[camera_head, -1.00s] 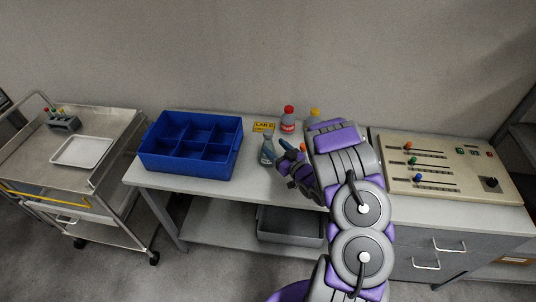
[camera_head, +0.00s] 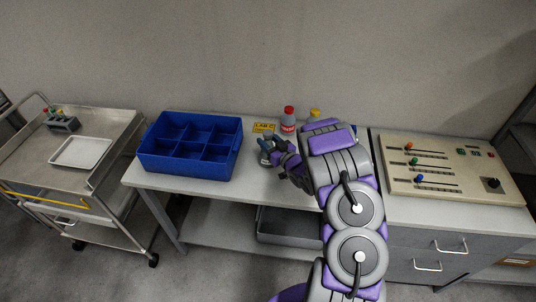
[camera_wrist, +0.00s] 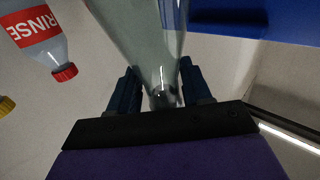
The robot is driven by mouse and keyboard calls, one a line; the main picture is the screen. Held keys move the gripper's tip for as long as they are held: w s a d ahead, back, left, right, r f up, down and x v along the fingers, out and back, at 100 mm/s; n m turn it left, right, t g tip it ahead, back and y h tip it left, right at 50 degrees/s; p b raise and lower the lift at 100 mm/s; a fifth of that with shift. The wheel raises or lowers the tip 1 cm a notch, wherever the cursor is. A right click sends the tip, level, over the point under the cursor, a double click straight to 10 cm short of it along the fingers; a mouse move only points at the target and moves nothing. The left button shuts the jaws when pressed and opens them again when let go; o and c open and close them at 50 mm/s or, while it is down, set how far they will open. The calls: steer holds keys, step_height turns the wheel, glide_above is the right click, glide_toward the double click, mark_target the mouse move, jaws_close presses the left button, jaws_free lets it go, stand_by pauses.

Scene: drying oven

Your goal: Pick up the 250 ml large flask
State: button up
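The large flask is a clear, greyish glass vessel (camera_wrist: 150,35), wide at its body and narrowing to a neck. In the head view the flask (camera_head: 264,158) stands on the bench just right of the blue bin, partly hidden by my gripper (camera_head: 273,147). In the wrist view my gripper (camera_wrist: 162,90) has one dark finger on each side of the flask's neck. The fingers look open around it, with a small gap at the left finger. Firm contact does not show.
A blue divided bin (camera_head: 146,158) stands close on the left. Behind are a red-capped RINSE bottle (camera_head: 288,121), a yellow-capped bottle (camera_head: 314,114) and a yellow label (camera_head: 264,127). A control panel (camera_head: 450,185) lies right. A cart (camera_head: 98,125) with a white tray stands far left.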

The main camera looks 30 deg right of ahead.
jaws_close()
steer(key=shift+r, duration=0.15)
stand_by(0.4)
